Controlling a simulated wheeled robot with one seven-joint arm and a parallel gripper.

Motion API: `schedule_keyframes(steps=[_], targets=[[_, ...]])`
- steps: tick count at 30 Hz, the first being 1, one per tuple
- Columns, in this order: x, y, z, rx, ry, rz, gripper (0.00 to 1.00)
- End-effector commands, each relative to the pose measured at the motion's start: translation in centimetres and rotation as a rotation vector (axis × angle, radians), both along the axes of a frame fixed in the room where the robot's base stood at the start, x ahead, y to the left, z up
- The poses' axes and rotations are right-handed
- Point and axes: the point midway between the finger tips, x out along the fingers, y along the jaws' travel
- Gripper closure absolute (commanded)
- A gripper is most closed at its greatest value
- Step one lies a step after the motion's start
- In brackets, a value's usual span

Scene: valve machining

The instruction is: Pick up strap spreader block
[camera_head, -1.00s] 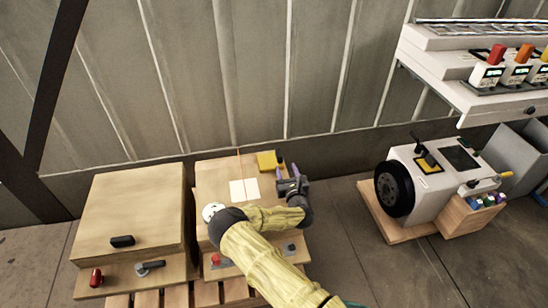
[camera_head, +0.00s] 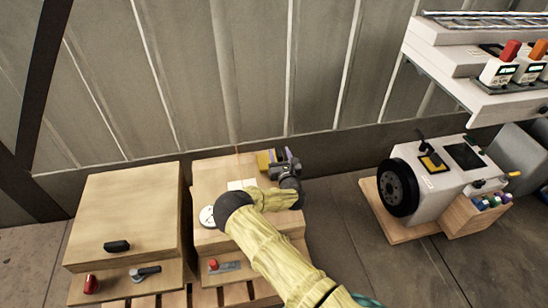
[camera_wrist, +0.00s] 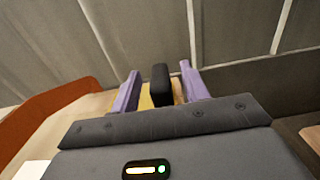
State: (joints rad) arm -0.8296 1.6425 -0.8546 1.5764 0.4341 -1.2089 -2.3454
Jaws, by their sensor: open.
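A yellow block (camera_head: 263,160) sits at the back right of the right wooden crate's top. In the wrist view a dark upright piece (camera_wrist: 161,86) stands between my fingers, with yellow (camera_wrist: 146,99) behind and beside it. I cannot tell for certain which of these is the strap spreader block, or whether they are one piece. My gripper (camera_head: 281,156) is at the crate's back right corner, partly covering the yellow block. In the wrist view its purple fingers (camera_wrist: 160,72) are open on both sides of the dark piece, with a small gap each side.
The right crate (camera_head: 212,172) holds a white sheet (camera_head: 242,184) and a white round item (camera_head: 207,217). A second crate (camera_head: 125,205) stands left. A grey wall rises close behind. A machine with a black wheel (camera_head: 398,188) stands right, below a white shelf (camera_head: 485,102). Floor between is clear.

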Motion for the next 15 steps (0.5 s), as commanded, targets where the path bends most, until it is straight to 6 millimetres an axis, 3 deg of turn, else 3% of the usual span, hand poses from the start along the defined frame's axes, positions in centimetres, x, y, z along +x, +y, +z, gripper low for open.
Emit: schedule_keyframes(steps=[15], targets=[[0.22, 1.01, -0.03, -0.001, 0.000, 0.010, 0.55]])
